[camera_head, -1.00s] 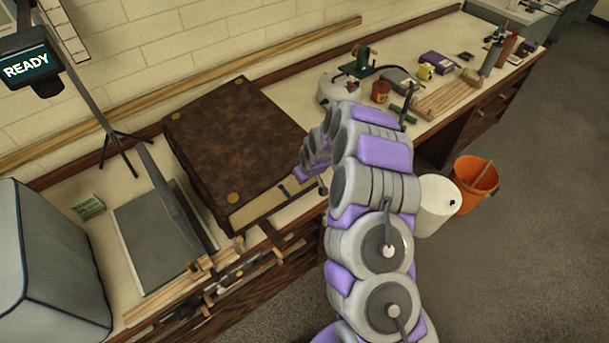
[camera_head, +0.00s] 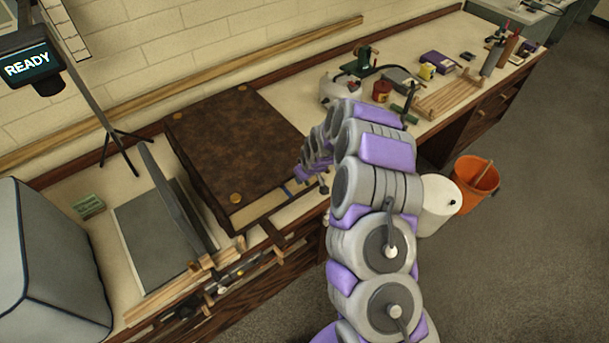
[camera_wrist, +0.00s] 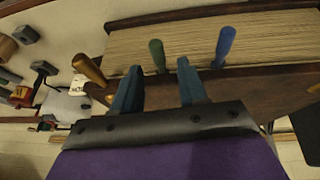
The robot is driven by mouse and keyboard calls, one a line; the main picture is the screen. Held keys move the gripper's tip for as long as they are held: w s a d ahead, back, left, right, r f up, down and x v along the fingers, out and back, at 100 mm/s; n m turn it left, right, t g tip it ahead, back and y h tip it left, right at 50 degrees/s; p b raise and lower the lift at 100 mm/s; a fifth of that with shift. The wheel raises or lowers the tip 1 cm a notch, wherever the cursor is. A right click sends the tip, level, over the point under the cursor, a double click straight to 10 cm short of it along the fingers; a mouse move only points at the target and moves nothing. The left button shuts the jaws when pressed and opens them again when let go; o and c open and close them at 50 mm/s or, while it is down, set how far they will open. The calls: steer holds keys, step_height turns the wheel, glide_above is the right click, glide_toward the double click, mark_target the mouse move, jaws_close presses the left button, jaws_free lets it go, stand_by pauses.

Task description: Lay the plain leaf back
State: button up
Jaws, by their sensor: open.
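A large, thick book with a mottled brown cover (camera_head: 235,140) and brass corner studs lies closed on the bench. Its cream page edges (camera_wrist: 200,45) face my gripper in the wrist view. My gripper (camera_wrist: 157,68) is open and empty. In the picture its two teal fingers stand either side of the green tab; I cannot tell whether they touch it. Which tab belongs to the plain leaf does not show. My arm hides the book's right front corner.
A grey slab (camera_head: 155,235) lies left of the book beside a grey box (camera_head: 45,265). A lit READY screen (camera_head: 27,66) hangs above. Tools and jars crowd the right bench. A white bin (camera_head: 436,204) and an orange bucket (camera_head: 477,185) stand on the floor.

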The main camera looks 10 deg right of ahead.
steer(key=v, duration=1.7)
steer(key=shift+a, duration=0.1)
steer(key=shift+c, duration=0.3)
